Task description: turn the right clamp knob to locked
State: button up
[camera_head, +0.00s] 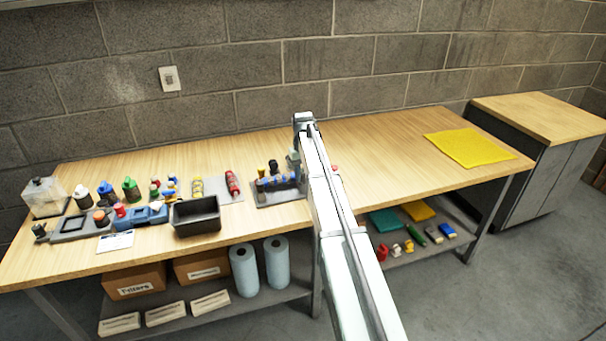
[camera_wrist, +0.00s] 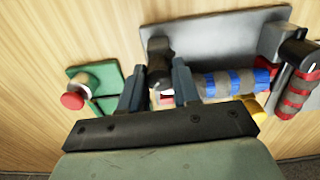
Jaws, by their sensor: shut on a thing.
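My gripper (camera_wrist: 160,72) has its two fingers on either side of a black clamp knob (camera_wrist: 158,50) and is shut on it. The knob sits at one end of a grey plate (camera_wrist: 212,38), beside a blue-and-grey striped roller (camera_wrist: 222,84). Its turned position is hard to read. A small red and white part shows between the fingers, below the knob. In the head view my gripper (camera_head: 295,160) is at the right end of the plate (camera_head: 280,198), and the arm hides the held knob. Two other dark knobs (camera_head: 273,166) stand at the plate's back left.
A green block with a red knob (camera_wrist: 72,100) stands close beside my gripper.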

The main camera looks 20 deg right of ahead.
aim_at(303, 174)
jog(key=n, duration=0.4)
jog(key=shift+n, duration=2.3)
jog(key=o, duration=1.1)
jog(key=shift+c, duration=0.2)
jog(key=shift+r, duration=0.1)
notch_tip(303, 174, up, 14)
jog(key=shift+f, duration=0.2)
